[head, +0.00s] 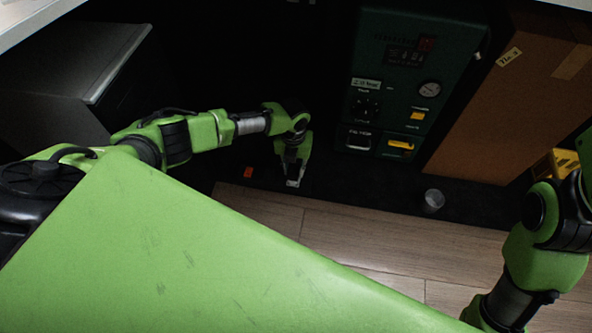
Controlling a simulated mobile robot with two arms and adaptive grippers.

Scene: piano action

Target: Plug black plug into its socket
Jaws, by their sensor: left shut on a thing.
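My left gripper (293,178) points down over the dark floor, left of the green machine and apart from it. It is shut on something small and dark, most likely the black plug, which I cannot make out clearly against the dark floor. The dark green machine (448,62) stands at the back centre, with a gauge, dark round fittings and yellow parts on its front. I cannot tell which fitting is the plug's socket. My right arm shows at the right edge, but its gripper is out of view.
A small red object (248,172) lies on the floor left of my left gripper. A grey metal cup (433,200) stands before the machine. A brown cardboard box (506,105) stands right of it, a yellow object (562,163) beyond. A grey cabinet (55,95) is at left.

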